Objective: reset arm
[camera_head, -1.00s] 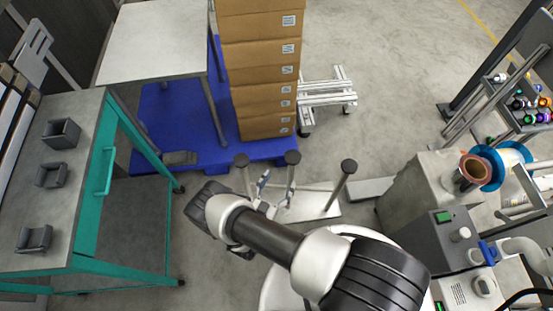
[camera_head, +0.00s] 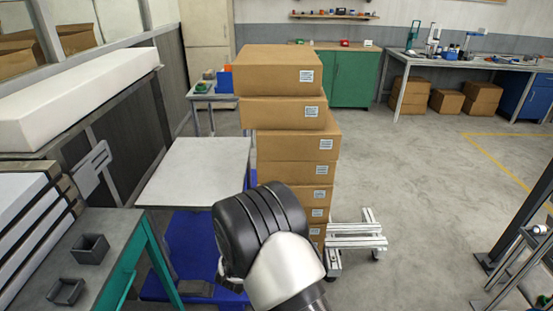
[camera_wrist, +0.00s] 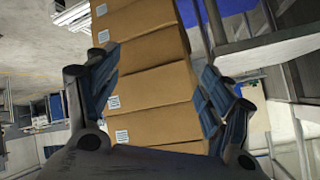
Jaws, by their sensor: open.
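My gripper (camera_wrist: 160,105) shows in the wrist view with its two fingers wide apart and nothing between them. Beyond the fingers stands the stack of cardboard boxes (camera_wrist: 150,60), which looks tilted in this view. In the head view my arm rises from the bottom, in front of the lower part of the box stack (camera_head: 296,146). The gripper's fingers do not show in the head view. No film reel shows clearly in either current view.
A grey workbench (camera_head: 105,232) with small dark holders (camera_head: 91,249) is at the left. A white-topped table (camera_head: 198,168) stands beside the boxes. A metal frame on wheels (camera_head: 356,240) is right of the stack. Open floor (camera_head: 430,190) lies further right.

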